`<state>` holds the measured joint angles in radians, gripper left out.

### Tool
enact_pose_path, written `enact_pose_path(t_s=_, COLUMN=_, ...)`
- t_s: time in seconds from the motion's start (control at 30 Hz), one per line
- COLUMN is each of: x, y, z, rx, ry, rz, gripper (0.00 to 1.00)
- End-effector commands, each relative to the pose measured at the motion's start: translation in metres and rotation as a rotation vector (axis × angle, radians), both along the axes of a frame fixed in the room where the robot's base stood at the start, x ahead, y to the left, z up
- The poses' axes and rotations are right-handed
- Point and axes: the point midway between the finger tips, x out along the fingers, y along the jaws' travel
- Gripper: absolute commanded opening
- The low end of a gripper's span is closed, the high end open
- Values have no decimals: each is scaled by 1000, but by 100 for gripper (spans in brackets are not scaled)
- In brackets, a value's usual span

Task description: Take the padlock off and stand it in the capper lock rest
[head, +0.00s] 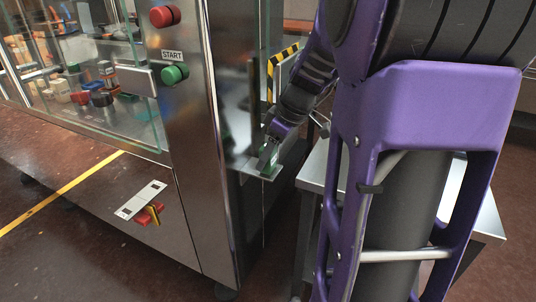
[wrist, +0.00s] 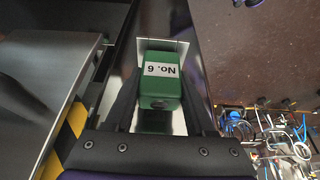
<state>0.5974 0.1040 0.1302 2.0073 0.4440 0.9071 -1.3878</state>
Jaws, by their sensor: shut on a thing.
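The green padlock (wrist: 160,88) has a white label reading "No. 6", which appears upside down in the wrist view. My gripper (wrist: 158,95) is shut on it, one dark finger on each side. In the head view my gripper (head: 268,158) is low beside the steel machine's right side, at a small pale ledge (head: 246,168). A light plate (wrist: 181,48) shows just beyond the padlock in the wrist view; it may be the lock rest. I cannot tell whether the padlock touches it. The shackle is not clearly visible.
The steel machine cabinet (head: 190,130) has a red button, a green START button (head: 175,74) and a red-and-yellow switch (head: 149,214) low on its front. A steel table (head: 312,168) stands to the right of my gripper. Yellow-black striping (wrist: 64,138) is close by.

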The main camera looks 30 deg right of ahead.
Motion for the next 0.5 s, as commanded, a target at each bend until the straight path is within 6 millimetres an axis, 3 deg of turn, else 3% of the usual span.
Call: enact_pose_path(t_s=0.5, x=0, y=0, z=-4, rx=0, ry=0, rz=0, gripper=0)
